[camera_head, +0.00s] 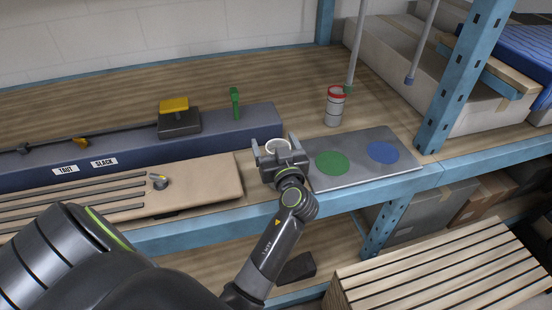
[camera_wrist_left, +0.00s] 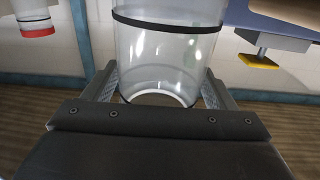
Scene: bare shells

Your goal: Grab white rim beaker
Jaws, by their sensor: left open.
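The white rim beaker (camera_head: 277,146) is mostly hidden behind my left gripper in the head view; its pale rim shows between the fingers. In the left wrist view the clear beaker (camera_wrist_left: 165,58) with dark bands fills the space between the fingers. My left gripper (camera_head: 276,148) is open, one finger on each side of the beaker. I cannot tell whether the fingers touch the glass. My right gripper is not in view.
A red rim beaker (camera_head: 335,107) stands behind a grey board (camera_head: 350,178) with green and blue discs. A blue-grey fixture (camera_head: 225,126) and a tan slotted board (camera_head: 205,180) lie to the left. Two thin rods (camera_head: 357,45) hang above. A blue shelf post (camera_head: 462,80) stands right.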

